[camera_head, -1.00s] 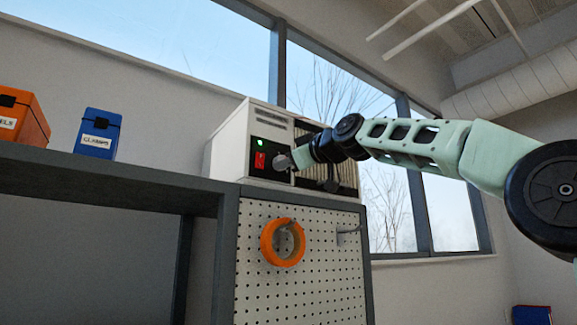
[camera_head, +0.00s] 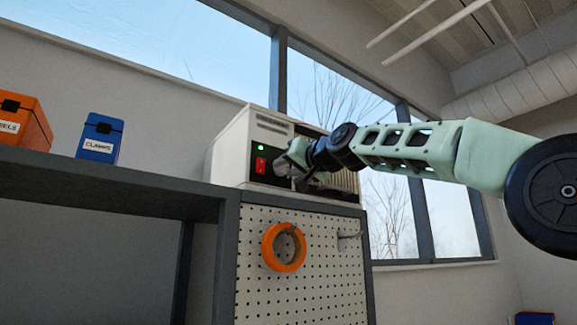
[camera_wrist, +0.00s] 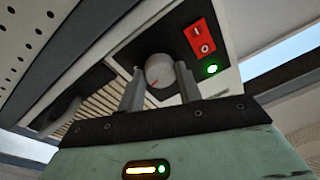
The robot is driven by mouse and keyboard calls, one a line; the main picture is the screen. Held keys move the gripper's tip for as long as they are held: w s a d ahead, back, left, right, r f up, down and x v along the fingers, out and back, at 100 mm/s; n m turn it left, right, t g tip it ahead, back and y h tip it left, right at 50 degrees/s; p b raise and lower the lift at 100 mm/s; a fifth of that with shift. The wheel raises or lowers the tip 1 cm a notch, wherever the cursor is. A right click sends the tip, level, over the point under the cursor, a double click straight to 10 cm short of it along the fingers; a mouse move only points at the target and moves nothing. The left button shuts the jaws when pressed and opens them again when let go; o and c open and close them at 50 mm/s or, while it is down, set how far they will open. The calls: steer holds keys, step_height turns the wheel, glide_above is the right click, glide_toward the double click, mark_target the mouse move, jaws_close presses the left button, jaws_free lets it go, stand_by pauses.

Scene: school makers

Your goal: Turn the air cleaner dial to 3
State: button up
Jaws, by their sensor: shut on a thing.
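The air cleaner (camera_head: 232,152) is a white box with a black front panel, standing on top of the pegboard cabinet. Its panel has a lit green light (camera_head: 261,147) and a red switch (camera_head: 260,166). My gripper (camera_wrist: 158,88) is shut on the dial, one finger on each side. In the head view my gripper (camera_head: 285,168) covers most of the dial. No numbers around the dial can be read.
A roll of orange tape (camera_head: 270,250) hangs on the pegboard (camera_head: 320,285) below, beside a metal hook (camera_head: 348,236). A blue clamps box (camera_head: 100,138) and an orange box (camera_head: 30,120) stand on the shelf at left. Windows are behind.

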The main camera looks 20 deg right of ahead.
steer(key=m+p, duration=0.1)
steer(key=m, duration=0.1)
steer(key=m+p, duration=0.1)
steer(key=m, duration=0.2)
steer(key=shift+a+r+h, duration=0.15)
steer(key=shift+h, duration=0.15)
steer(key=shift+m+h+p, duration=0.3)
steer(key=shift+m+p, duration=1.35)
steer(key=shift+m, duration=0.45)
steer(key=o, duration=1)
steer(key=shift+s, duration=0.15)
steer(key=shift+f+b+v, duration=0.15)
steer(key=shift+b+v, duration=2.25)
steer(key=shift+v, duration=1.9)
steer(key=shift+f+b+v, duration=0.15)
steer(key=shift+b+v, duration=2.2)
steer(key=shift+v, duration=2)
